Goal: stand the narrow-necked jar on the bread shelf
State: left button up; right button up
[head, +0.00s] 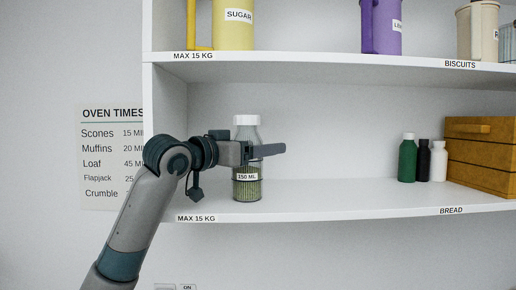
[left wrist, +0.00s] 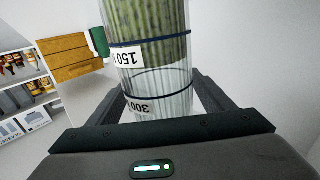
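The narrow-necked jar (head: 247,188) is clear with a white cap, green contents and a 150 ML label. It is upright at the left end of the bread shelf (head: 330,203), its base at the shelf surface; I cannot tell whether it touches. My left gripper (head: 265,151) is at the jar's upper body, a finger crossing in front of it. In the left wrist view the jar (left wrist: 158,75) appears upside down between the fingers, which meet its sides; the far fingertips are hidden. My right gripper is not in view.
Green, black and white bottles (head: 407,160) and a wooden bread box (head: 480,155) stand at the right of the same shelf. The shelf between is clear. The biscuits shelf (head: 330,70) above holds a yellow sugar container (head: 233,30) and a purple one (head: 380,28).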

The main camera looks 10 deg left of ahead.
pick_arm(q)
jog(key=b+v, duration=0.4)
jog(key=v, duration=0.3)
jog(key=shift+s+b, duration=0.15)
jog(key=shift+b, duration=0.2)
jog(key=shift+a+r, duration=0.1)
jog(key=shift+a, duration=0.05)
dwell(0.5)
